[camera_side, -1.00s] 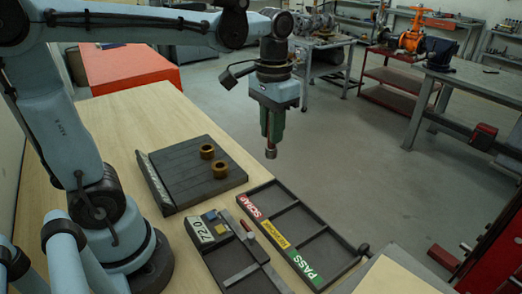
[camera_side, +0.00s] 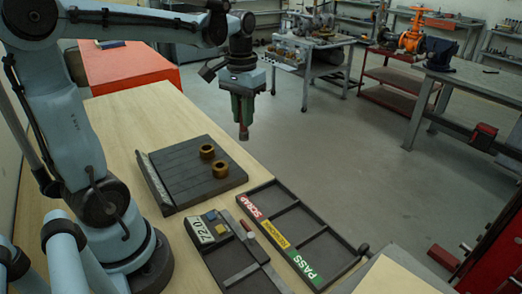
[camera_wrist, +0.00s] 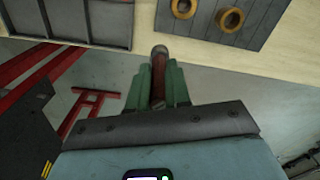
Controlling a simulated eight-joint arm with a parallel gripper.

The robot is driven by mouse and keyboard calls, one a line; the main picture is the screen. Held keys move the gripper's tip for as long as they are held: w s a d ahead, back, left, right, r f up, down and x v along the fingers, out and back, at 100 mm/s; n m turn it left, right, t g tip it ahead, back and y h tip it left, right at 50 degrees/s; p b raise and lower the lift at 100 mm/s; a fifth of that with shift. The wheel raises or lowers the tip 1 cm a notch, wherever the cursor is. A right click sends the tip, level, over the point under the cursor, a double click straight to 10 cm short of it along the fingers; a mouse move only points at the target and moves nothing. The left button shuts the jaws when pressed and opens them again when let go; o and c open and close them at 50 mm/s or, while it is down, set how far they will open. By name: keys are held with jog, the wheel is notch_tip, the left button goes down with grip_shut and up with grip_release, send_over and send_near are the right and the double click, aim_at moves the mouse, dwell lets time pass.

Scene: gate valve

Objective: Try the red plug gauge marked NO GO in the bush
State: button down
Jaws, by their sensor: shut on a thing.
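My gripper (camera_side: 243,112) has green fingers, shut on a red plug gauge (camera_wrist: 158,77) with a dark metallic end. The gauge points downward in the side view and its end (camera_side: 243,133) is in free air. No marking on it is readable. Two brass bushes, the far one (camera_side: 207,151) and the near one (camera_side: 220,168), stand on a dark grooved plate (camera_side: 180,185). My gripper is above and to the right of them in the side view. The wrist view also shows the two bushes (camera_wrist: 183,8) (camera_wrist: 229,19), apart from the gauge.
A sorting tray (camera_side: 333,235) has compartments labelled SCRAP, a yellow label I cannot read, and PASS. Beside it, a dark holder (camera_side: 230,265) carries a number display and a small reddish-handled item (camera_side: 246,226). The wooden bench (camera_side: 130,120) is clear behind the plate.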

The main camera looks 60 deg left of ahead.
jog(key=s+a+f+n, duration=0.1)
jog(key=s+a+n, duration=0.15)
jog(key=a, duration=0.35)
jog(key=s+a+f+n, duration=0.1)
jog(key=s+a+n, duration=0.15)
jog(key=a, duration=0.45)
jog(key=shift+s+d+f, duration=0.1)
jog(key=shift+d+f, duration=0.05)
jog(key=shift+f, duration=1.1)
jog(key=shift+d+f, duration=0.15)
jog(key=shift+f, duration=1.1)
jog(key=shift+f, duration=1.35)
jog(key=shift+r, duration=1.2)
dwell(0.3)
jog(key=shift+r, duration=0.35)
jog(key=shift+r, duration=0.15)
jog(key=shift+r, duration=2.5)
